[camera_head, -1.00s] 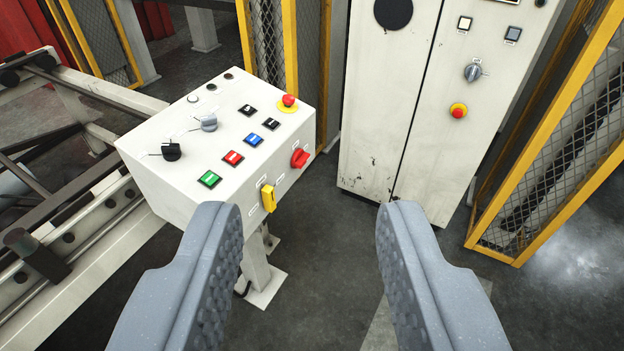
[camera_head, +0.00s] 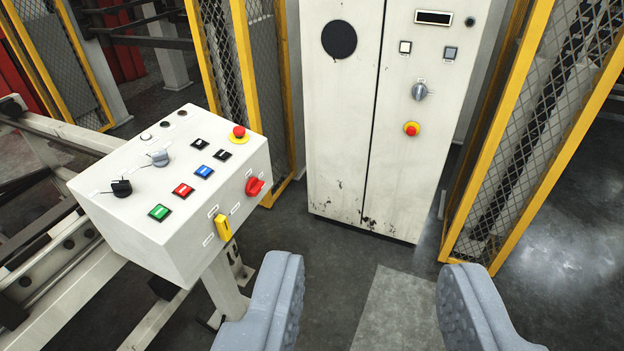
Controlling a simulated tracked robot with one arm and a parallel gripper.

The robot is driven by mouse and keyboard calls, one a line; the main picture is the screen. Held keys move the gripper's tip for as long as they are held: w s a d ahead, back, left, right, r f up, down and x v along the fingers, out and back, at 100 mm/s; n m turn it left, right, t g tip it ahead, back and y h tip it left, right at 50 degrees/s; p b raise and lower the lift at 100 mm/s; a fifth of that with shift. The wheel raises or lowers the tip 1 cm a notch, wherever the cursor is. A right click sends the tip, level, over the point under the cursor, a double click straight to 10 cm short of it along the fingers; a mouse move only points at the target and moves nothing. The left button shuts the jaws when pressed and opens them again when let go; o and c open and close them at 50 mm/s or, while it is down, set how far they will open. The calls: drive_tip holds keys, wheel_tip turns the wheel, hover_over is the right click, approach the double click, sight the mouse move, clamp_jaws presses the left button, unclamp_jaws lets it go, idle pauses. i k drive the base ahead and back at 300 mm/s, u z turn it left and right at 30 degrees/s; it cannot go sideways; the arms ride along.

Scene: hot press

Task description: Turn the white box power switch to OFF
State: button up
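The white control box (camera_head: 150,218) stands on a post at the left. On its front side are a red rotary switch (camera_head: 255,186) and a yellow switch (camera_head: 222,227). Its top carries a black knob (camera_head: 121,188), a grey knob (camera_head: 160,158), several coloured buttons and a red emergency button (camera_head: 239,132). The labels are too small to read, so I cannot tell which is the power switch. My gripper (camera_head: 368,290) is open and empty, to the right of the box and apart from it, with its fingers spread wide.
A tall white cabinet (camera_head: 340,130) stands behind, with a grey rotary knob (camera_head: 419,91) and a red emergency button (camera_head: 412,128). Yellow-framed mesh fencing (camera_head: 520,150) stands at the right. A metal frame (camera_head: 40,250) lies left of the box. The floor ahead of my gripper is clear.

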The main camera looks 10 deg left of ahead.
sight(255, 186)
drive_tip(key=z, duration=0.25)
drive_tip(key=i, duration=0.9)
drive_tip(key=u, duration=0.35)
